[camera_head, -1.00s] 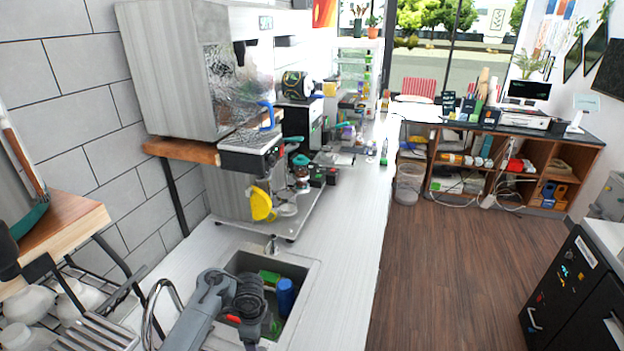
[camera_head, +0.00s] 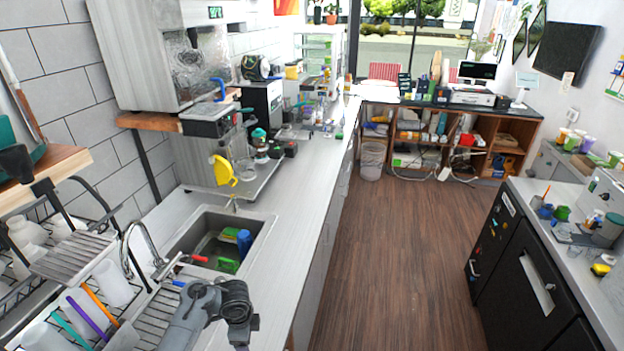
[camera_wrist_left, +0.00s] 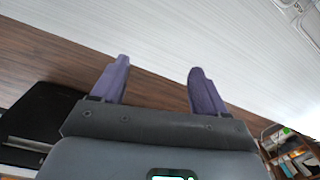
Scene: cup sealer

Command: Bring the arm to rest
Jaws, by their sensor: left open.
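My left arm (camera_head: 205,308) reaches in at the bottom of the head view, over the near end of the white counter and in front of the sink. Its wrist bends down at the counter's edge; its fingers cannot be made out there. In the left wrist view my left gripper (camera_wrist_left: 158,80) has its two purple-grey fingers wide apart, with nothing between them. Beyond them are a pale, streaked surface and a strip of brown floor. My right gripper is in neither view.
The sink (camera_head: 217,243) holds a blue cup (camera_head: 244,242) and a green item (camera_head: 228,265). A dish rack (camera_head: 85,300) stands at left. The counter (camera_head: 300,190) right of the sink is clear. Black cabinets (camera_head: 520,260) stand right.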

